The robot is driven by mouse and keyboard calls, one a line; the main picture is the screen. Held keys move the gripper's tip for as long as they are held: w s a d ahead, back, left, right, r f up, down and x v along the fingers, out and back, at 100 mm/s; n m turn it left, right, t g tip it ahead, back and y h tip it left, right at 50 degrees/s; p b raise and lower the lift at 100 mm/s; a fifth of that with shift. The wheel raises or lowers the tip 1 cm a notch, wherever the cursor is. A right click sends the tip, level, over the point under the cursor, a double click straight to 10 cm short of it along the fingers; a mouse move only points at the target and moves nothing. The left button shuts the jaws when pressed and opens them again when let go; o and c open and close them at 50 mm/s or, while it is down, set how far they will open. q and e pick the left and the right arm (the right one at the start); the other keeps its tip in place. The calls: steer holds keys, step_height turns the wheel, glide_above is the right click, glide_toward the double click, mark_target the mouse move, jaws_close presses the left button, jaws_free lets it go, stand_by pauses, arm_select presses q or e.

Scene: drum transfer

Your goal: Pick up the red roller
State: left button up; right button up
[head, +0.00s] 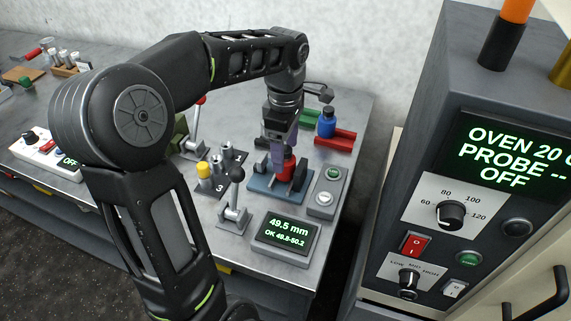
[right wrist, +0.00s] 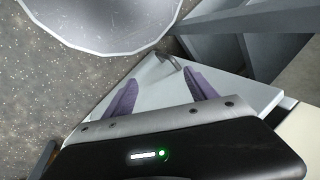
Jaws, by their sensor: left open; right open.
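The red roller (head: 288,167) stands in a blue fixture (head: 262,182) with dark blocks on the grey bench, in the head view. My left gripper (head: 281,158) reaches down over the fixture from above, its purple fingers at the roller's upper part. It is open; one finger shows at the roller's left side, and the other is mostly hidden. I cannot tell whether the fingers touch the roller. My right gripper (right wrist: 162,79) is open and empty in the right wrist view, above a pale panel and away from the roller.
A blue roller (head: 326,124) stands by a red cradle (head: 340,138) behind. A display (head: 285,234) reads 49.5 mm, beside a button box (head: 325,192) and a lever (head: 235,200). Numbered posts (head: 205,178) stand left. A tall oven panel (head: 460,190) rises at right.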

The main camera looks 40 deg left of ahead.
mark_target(286, 165)
arm_select(q)
steer(key=shift+f, duration=0.25)
steer(key=shift+w+f+p, duration=0.1)
steer(key=shift+f+p, duration=0.35)
steer(key=shift+f, duration=2.2)
jaws_close()
